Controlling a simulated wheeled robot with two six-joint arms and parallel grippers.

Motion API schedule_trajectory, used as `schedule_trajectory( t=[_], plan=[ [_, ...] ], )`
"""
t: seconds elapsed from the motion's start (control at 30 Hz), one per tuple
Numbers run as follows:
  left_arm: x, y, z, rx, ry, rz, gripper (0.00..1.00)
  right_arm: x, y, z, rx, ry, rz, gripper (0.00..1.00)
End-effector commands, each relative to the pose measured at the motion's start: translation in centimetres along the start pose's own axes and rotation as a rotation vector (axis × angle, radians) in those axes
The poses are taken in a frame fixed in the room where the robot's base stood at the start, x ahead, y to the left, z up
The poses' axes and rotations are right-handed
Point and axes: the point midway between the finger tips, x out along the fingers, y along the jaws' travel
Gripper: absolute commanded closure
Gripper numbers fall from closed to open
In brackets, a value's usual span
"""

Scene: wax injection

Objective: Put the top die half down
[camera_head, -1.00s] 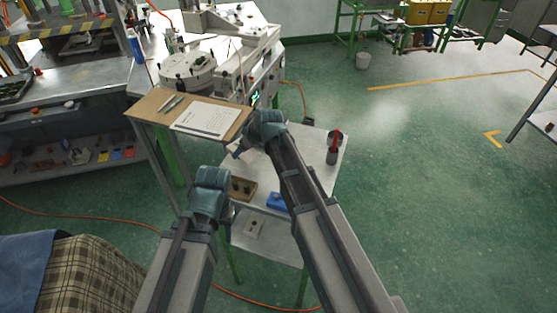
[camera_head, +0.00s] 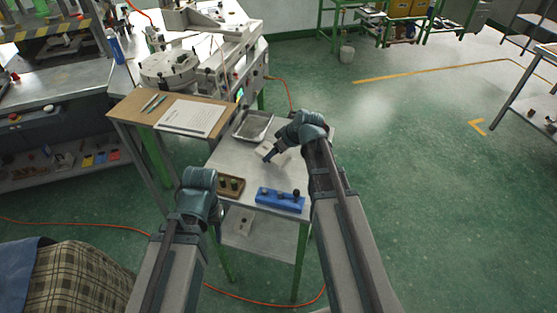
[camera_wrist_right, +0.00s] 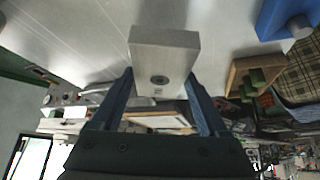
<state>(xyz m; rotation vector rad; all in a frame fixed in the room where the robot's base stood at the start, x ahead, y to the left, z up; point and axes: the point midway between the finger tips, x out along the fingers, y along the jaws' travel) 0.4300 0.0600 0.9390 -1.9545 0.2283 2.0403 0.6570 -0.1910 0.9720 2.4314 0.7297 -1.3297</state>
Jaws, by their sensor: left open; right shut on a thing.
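The top die half (camera_head: 266,150) is a light grey metal block. In the right wrist view it shows as a grey block (camera_wrist_right: 163,50) with a round hole, between the two dark blue fingers of my right gripper (camera_wrist_right: 165,85). My right gripper (camera_head: 270,156) is shut on the block over the small metal table (camera_head: 233,160); I cannot tell whether the block touches the tabletop. My left gripper (camera_head: 217,230) is open at the table's near left edge, its fingers partly hidden by its own wrist.
A metal tray (camera_head: 253,138) lies behind the right gripper. A board with paper (camera_head: 193,116) adjoins at left. The table's middle is clear.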

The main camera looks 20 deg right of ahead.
Motion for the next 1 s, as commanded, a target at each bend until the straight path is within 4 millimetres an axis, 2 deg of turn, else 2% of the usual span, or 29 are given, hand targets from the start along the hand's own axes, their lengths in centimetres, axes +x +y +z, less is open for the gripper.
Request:
schedule_trajectory(
  t=[0.2, 0.4, 0.5, 0.9, 0.93, 1.0],
  plan=[
    [0.2, 0.0, 0.0, 0.0, 0.0, 0.0, 0.51, -0.5, 0.7, 1.0, 0.002, 0.001, 0.001, 0.99],
    [3.2, 0.3, -0.2, 0.0, 0.0, 0.0, 0.51, 2.1, 0.7, 2.6, 0.0, 0.001, 0.0, 0.99],
    [3.9, 0.4, -0.2, 0.0, 0.0, 0.0, 0.51, 2.7, 0.7, 3.0, 0.0, 0.001, 0.0, 0.99],
    [4.0, 0.4, -0.2, 0.0, 0.0, 0.0, 0.51, 2.8, 0.7, 3.0, 0.0, 0.001, 0.0, 0.99],
    [4.0, 0.4, -0.2, 0.0, 0.0, 0.0, 0.51, 2.8, 0.7, 3.1, 0.0, 0.0, 0.0, 0.21],
    [3.9, 0.4, -0.2, 0.0, 0.0, 0.0, 0.51, 2.7, 0.7, 3.0, 0.0, 0.0, 0.0, 0.08]
  ],
)
